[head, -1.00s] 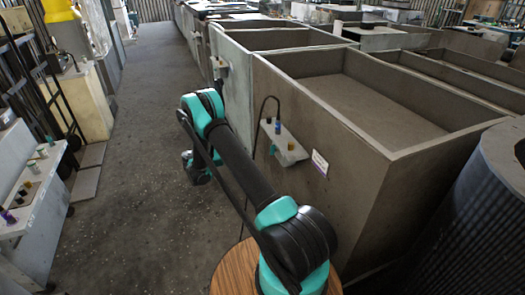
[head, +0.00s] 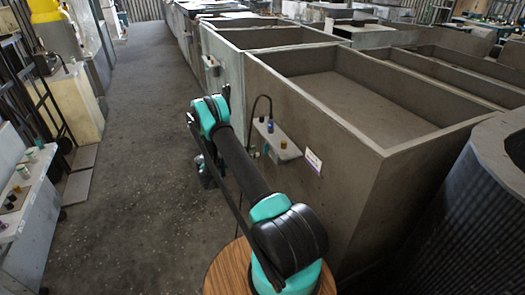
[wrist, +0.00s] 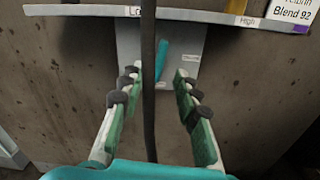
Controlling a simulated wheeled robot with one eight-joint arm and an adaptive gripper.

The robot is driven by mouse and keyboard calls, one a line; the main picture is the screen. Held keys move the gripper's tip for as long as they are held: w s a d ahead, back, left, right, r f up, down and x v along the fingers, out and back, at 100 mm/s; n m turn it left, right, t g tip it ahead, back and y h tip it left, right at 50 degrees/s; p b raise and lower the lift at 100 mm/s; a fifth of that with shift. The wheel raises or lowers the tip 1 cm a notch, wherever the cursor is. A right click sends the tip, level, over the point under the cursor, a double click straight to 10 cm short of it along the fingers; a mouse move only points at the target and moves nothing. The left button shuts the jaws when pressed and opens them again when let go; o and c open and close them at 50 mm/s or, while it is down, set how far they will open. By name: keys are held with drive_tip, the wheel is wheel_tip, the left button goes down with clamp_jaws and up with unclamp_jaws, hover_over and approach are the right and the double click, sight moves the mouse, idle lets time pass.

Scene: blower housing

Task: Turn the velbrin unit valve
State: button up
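A teal lever (wrist: 162,61), likely the valve handle, stands out on a pale grey plate (wrist: 186,47) below a ledge in the wrist view. My gripper (wrist: 157,78) is open, its green-padded fingers to either side of the lever's line and pointing at the plate. Nothing is held. I cannot tell how far the fingertips are from the lever. A label reading "Blend 92" (wrist: 291,13) is at the upper right. In the head view the pale valve ledge (head: 287,151) is fixed to the big bin's wall; my gripper is mostly hidden behind my arm.
A black hose (wrist: 148,90) hangs between the fingers in the wrist view, in front of the plate. Ledge marks read "High" (wrist: 247,21) and "Lo". The brown bin (head: 350,190) stands close to my arm. A dark ribbed cylinder (head: 475,220) is at right. The aisle floor (head: 130,190) at left is clear.

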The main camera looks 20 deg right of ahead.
sight(266, 149)
drive_tip(key=shift+w+d, duration=0.1)
drive_tip(key=shift+d, duration=2.85)
clamp_jaws()
